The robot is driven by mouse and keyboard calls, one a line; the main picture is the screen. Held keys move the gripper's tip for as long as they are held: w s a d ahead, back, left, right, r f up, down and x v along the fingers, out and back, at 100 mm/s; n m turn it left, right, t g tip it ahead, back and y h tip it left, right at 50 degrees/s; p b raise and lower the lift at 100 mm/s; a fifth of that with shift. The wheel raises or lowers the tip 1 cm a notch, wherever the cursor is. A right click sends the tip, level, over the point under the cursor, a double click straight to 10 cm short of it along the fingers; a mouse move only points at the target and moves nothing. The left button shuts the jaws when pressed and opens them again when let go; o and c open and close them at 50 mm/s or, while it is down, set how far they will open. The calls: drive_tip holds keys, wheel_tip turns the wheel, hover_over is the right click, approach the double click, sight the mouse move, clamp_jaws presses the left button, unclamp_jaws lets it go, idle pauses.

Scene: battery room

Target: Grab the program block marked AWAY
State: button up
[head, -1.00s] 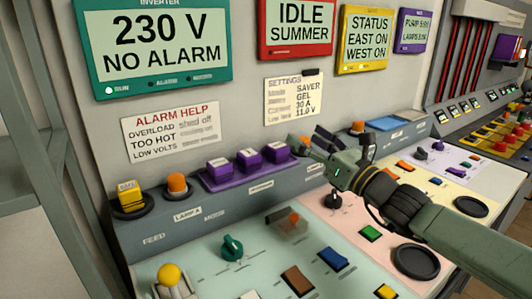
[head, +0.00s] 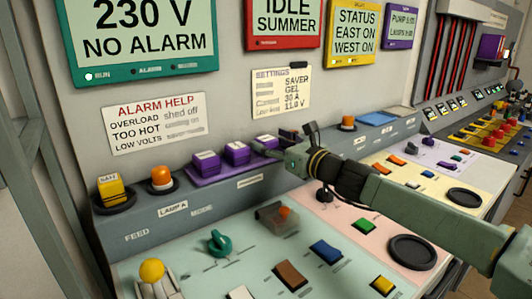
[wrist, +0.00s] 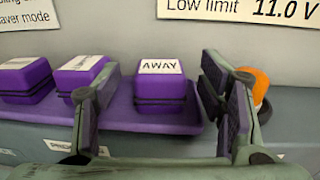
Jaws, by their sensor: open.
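The purple block marked AWAY (wrist: 160,86) stands upright at the right end of a purple tray (wrist: 122,119), its white label facing up. It also shows in the head view (head: 266,142), close to my gripper. My gripper (wrist: 164,92) is open and empty. In the wrist view its two fingers appear on either side of the AWAY block, with a gap between the block and the right finger. The left finger overlaps the neighbouring purple block (wrist: 80,76) in the picture. I cannot tell how far the fingertips are from the AWAY block.
Another purple block (wrist: 25,82) stands further left on the tray. An orange lamp (wrist: 258,85) is just right of my right finger. The wall with a settings card (head: 281,94) rises behind. Below the ledge is a panel with a green knob (head: 220,243) and coloured buttons.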

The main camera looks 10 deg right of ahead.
drive_tip(key=shift+w+a, duration=0.25)
drive_tip(key=shift+w, duration=0.3)
drive_tip(key=shift+c, duration=0.5)
drive_tip(key=c, duration=1.2)
drive_tip(key=shift+r, duration=0.1)
